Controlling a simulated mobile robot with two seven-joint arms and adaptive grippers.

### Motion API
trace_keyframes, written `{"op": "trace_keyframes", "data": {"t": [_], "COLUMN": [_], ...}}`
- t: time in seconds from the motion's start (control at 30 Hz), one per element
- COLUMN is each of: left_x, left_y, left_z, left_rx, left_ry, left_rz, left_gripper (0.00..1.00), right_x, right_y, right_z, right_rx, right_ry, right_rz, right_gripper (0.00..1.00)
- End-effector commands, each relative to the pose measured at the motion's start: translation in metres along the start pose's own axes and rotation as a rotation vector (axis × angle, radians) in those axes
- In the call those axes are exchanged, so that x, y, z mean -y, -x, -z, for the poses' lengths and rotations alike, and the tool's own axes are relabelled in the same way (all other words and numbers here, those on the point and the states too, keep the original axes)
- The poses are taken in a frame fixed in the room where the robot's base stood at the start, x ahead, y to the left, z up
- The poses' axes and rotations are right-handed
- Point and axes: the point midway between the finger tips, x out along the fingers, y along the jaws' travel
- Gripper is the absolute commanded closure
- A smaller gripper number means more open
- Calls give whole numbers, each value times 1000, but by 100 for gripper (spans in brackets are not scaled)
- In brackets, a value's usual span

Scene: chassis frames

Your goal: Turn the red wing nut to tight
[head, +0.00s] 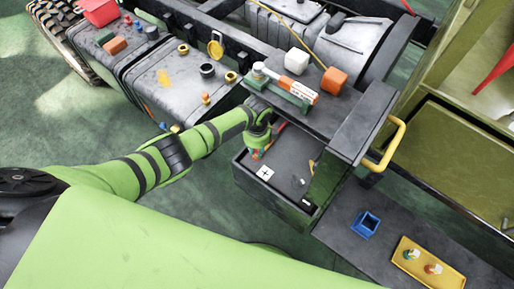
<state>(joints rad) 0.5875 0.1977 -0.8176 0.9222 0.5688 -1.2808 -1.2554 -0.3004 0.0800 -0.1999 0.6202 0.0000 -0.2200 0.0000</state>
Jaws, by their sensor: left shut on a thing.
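My left gripper (259,152) reaches down at the left inner side of the open dark battery box. It is shut on a small reddish thing, which I take to be the red wing nut (255,156). The fingers hide most of it, so I cannot tell how far it is turned. A white square with a black cross (265,173) lies to the right of the fingers. My right gripper is not in view.
The box (273,199) has a dark ledge above, bearing a green tool, a white cube (297,62) and an orange cube (334,80). A yellow handle (392,146) stands at right. A blue bin (366,224) and yellow tray (428,268) lie lower right.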

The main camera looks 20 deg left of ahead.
Motion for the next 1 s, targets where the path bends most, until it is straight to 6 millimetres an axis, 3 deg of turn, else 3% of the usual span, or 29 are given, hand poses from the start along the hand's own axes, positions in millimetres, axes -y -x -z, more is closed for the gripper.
{"op": "trace_keyframes", "data": {"t": [0.27,0.3,0.33,0.77,1.0], "left_x": [-2,-2,-2,0,1], "left_y": [-1,-1,-1,4,37], "left_z": [0,0,0,0,0], "left_rx": [0,0,0,-1,-1], "left_ry": [0,0,0,1,-1], "left_rz": [-4,-4,-4,1,5], "left_gripper": [100,59,51,51,51], "right_x": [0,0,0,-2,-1], "right_y": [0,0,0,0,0], "right_z": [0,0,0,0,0], "right_rx": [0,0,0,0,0], "right_ry": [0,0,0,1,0], "right_rz": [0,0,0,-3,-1], "right_gripper": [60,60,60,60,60]}}
